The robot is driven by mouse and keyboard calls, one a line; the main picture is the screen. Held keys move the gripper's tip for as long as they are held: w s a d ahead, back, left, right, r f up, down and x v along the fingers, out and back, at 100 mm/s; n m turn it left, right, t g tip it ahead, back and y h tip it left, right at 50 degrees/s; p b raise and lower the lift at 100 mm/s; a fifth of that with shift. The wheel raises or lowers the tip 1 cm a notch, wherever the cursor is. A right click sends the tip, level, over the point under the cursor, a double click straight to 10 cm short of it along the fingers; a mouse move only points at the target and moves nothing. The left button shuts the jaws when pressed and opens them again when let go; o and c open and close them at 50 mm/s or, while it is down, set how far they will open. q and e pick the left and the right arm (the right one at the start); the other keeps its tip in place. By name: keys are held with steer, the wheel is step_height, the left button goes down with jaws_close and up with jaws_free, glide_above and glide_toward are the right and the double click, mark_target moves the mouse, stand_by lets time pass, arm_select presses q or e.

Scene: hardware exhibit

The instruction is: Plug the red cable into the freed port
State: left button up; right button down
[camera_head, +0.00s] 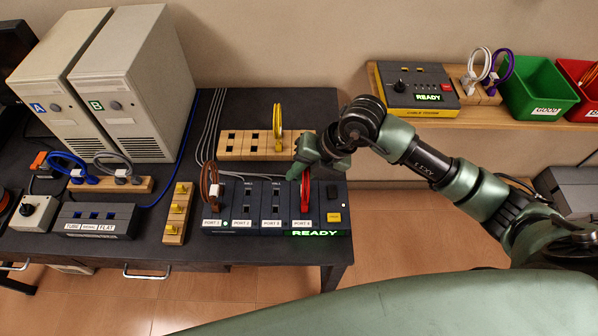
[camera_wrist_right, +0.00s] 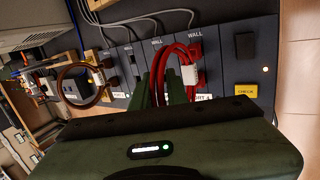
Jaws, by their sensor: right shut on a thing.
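My right gripper (camera_head: 303,172) is over the right part of the port panel (camera_head: 262,226). In the right wrist view its green fingers (camera_wrist_right: 168,78) are shut on the looped red cable (camera_wrist_right: 184,52). The red cable (camera_head: 305,197) stands at port 4, the rightmost labelled port. Ports 2 (camera_head: 246,199) and 3 (camera_head: 275,200) have no cable. A brown cable (camera_head: 206,185) is at port 1. The panel display (camera_head: 315,233) reads READY. My left gripper is not in view.
A wooden socket strip (camera_head: 235,147) with a yellow cable (camera_head: 277,120) stands behind the panel. A yellow CHECK button (camera_head: 334,217) is right of port 4. A wooden strip with yellow parts (camera_head: 175,226) stands left. A wall shelf (camera_head: 520,115) holds a tester and bins.

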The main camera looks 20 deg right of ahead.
stand_by(0.4)
steer(key=c, duration=0.7)
jaws_free()
steer(key=shift+f, duration=0.1)
steer(key=p+v, duration=0.4)
steer(key=v, duration=0.3)
steer(key=shift+s+d+r+p, duration=0.15)
steer(key=shift+r+p, duration=0.1)
steer(key=shift+p, duration=0.15)
stand_by(0.6)
